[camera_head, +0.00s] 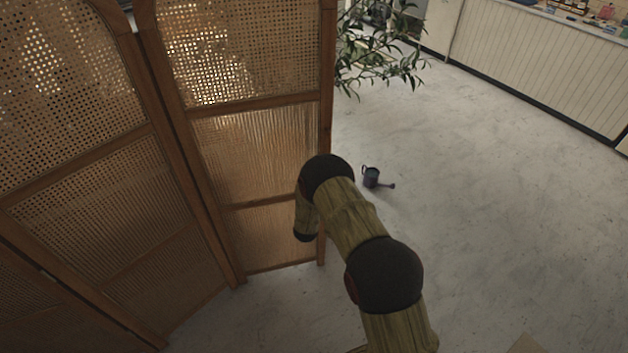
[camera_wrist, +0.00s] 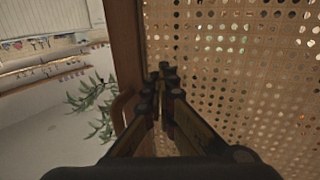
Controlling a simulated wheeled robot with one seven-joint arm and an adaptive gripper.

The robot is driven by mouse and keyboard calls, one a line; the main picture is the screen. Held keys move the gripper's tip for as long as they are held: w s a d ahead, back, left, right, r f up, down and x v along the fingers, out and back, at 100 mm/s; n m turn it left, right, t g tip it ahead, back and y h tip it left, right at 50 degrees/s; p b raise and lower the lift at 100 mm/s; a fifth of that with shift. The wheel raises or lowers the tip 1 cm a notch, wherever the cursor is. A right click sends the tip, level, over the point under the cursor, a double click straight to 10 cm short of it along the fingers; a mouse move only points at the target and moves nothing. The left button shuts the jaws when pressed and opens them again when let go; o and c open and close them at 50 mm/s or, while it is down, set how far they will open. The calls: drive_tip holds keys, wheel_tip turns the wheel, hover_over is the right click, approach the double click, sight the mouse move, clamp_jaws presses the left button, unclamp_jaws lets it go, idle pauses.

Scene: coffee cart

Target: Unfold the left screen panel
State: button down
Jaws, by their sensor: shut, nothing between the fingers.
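A folding screen of wood frames and woven cane stands at the left in the head view. Its end panel (camera_head: 262,150) stands at an angle to the neighbouring panel (camera_head: 80,80), with a dark seam between their frames. In the wrist view the perforated cane (camera_wrist: 235,60) fills the right side, beside a wooden frame post (camera_wrist: 125,50). A curved wooden handle (camera_wrist: 118,108) shows at the post's outer edge. My gripper (camera_wrist: 167,72) is shut and empty, in front of the cane just right of the post. Contact cannot be told. In the head view my arm hides the gripper.
A small dark watering can (camera_head: 371,177) stands on the pale floor right of the screen. A leafy plant (camera_head: 375,55) is behind the end panel's outer edge. A white panelled counter (camera_head: 540,60) runs along the back right. The floor between is open.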

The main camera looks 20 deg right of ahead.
drive_tip(key=shift+w+r, duration=0.35)
drive_tip(key=shift+r, duration=0.15)
drive_tip(key=f+v, duration=0.1)
drive_tip(key=v, duration=1.1)
drive_tip(key=shift+s, duration=0.35)
